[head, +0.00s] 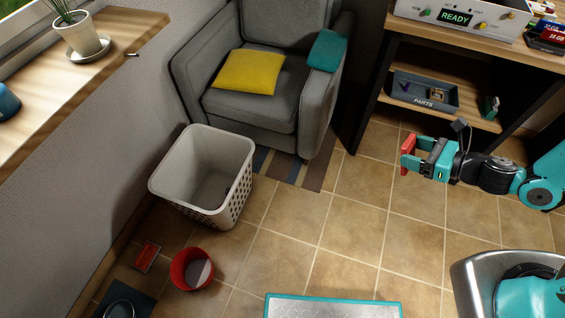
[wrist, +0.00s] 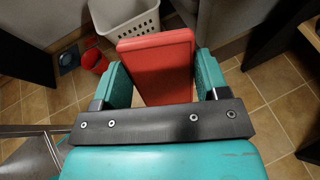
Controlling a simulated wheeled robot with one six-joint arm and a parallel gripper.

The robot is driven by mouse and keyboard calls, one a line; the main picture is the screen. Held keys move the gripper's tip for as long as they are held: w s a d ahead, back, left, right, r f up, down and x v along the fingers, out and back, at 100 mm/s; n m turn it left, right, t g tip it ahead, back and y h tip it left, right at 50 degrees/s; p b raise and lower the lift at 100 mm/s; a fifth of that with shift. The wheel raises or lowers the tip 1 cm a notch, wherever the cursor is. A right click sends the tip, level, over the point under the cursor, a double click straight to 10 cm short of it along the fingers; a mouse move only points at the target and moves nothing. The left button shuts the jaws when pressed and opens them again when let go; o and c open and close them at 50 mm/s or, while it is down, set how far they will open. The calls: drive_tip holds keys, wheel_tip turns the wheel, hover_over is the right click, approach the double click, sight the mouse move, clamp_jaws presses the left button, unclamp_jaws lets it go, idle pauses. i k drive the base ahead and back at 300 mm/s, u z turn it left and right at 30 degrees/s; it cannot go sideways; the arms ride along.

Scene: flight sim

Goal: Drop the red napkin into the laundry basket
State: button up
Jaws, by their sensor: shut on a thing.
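My gripper (head: 418,158) is at the right of the head view, held out over the tiled floor. It is shut on a red, flat, folded-looking thing, which I take for the red napkin (wrist: 158,65). The napkin sticks out past both fingers in the wrist view and shows at the fingertips in the head view (head: 406,161). The white laundry basket (head: 184,203) stands on the floor left of centre, well apart from my gripper. Its holed side also shows at the top of the wrist view (wrist: 140,26). The part of its inside that I see looks empty.
A grey armchair (head: 263,112) with a yellow cushion and teal cloth stands behind the basket. A red bucket (head: 192,271) and a small red item (head: 147,256) lie in front of it. A workbench (head: 470,40) stands at the back right. Floor between gripper and basket is clear.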

sight(207, 200)
drive_tip(key=u, duration=0.45)
drive_tip(key=i, duration=0.65)
drive_tip(key=u, duration=1)
drive_tip(key=i, duration=0.3)
drive_tip(key=u, duration=0.3)
